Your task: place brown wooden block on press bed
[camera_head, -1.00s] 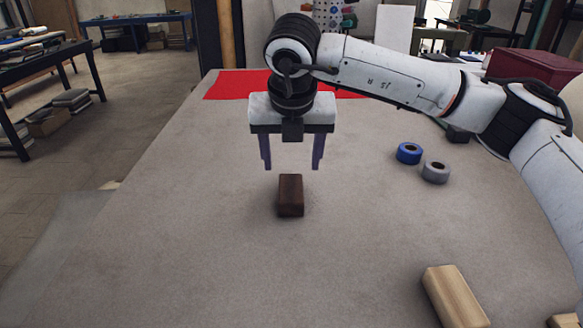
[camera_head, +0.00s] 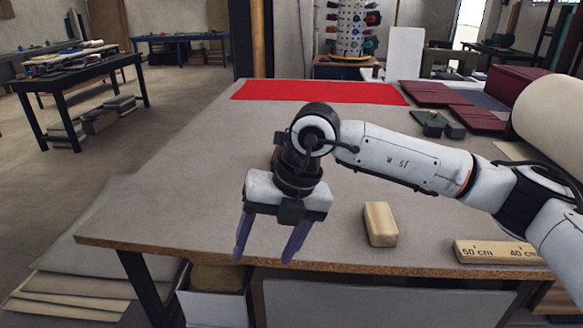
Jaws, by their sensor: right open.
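A press bed cannot be made out for certain. My left gripper is out of view.
A pale wooden block (camera_head: 380,225) and a ruler-marked wooden bar (camera_head: 490,252) lie near the table's front edge (camera_head: 180,251). A red cloth (camera_head: 310,91) lies at the back. Maroon panels (camera_head: 430,94) lie at the back right. The table's left part is clear.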

